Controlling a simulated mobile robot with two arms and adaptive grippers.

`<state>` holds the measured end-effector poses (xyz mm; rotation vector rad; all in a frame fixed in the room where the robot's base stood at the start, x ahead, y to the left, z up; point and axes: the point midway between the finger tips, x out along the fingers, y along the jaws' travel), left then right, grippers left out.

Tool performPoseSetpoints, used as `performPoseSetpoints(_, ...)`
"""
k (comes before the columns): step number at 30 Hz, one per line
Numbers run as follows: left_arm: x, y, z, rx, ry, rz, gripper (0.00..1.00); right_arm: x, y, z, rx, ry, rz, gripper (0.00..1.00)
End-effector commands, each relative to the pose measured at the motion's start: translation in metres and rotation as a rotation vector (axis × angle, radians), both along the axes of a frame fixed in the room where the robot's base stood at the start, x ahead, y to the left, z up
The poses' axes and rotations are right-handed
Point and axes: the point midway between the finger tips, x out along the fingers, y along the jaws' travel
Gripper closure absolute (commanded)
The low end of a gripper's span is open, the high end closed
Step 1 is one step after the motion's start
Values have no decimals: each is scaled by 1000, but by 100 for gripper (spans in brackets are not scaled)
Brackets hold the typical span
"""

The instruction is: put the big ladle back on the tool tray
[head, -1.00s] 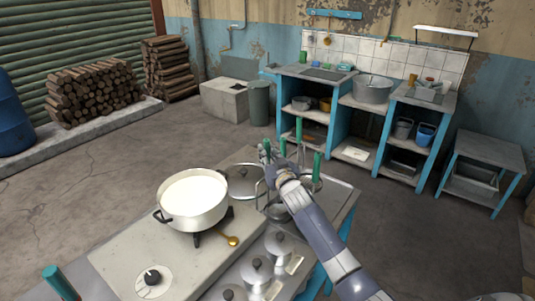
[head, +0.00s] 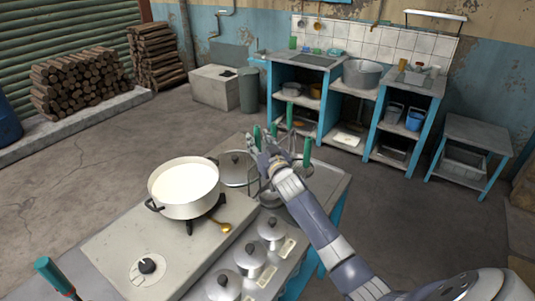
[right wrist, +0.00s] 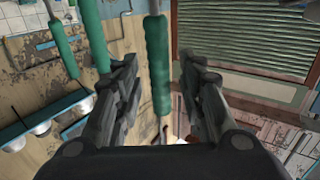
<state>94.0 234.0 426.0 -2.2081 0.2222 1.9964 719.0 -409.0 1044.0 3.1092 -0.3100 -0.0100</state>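Several green-handled tools stand upright at the far right end of the stove counter. Their handles show in the head view, one tall (head: 289,115) and one at the right (head: 307,152). Metal bowls or loops show below them, but I cannot tell which is the big ladle. My right gripper (head: 264,150) is among these handles. In the right wrist view its fingers (right wrist: 158,98) are spread, with a green handle (right wrist: 157,60) between or just beyond them and a visible gap on each side. The tool tray (head: 327,182) seems to be the grey surface by the tools, partly hidden by my arm.
A white-filled pot (head: 184,186) stands on the burner, left of my right arm. A lid (head: 236,168) lies behind it and a golden spoon (head: 222,227) in front. Lidded canisters (head: 250,258) line the counter's right side. A teal handle (head: 52,274) shows at lower left.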

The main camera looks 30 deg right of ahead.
Motion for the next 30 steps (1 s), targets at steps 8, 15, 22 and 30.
performPoseSetpoints(8,-5,1,-8,2,8,0,9,-46,9,-2,0,0,1,63)
performPoseSetpoints(15,-7,1,-14,2,12,0,9,-84,17,-1,1,1,0,63)
performPoseSetpoints(22,-7,1,-16,3,12,0,9,-104,21,0,0,0,-1,63)
performPoseSetpoints(30,-7,1,-16,2,12,1,9,-107,21,1,0,0,-1,63)
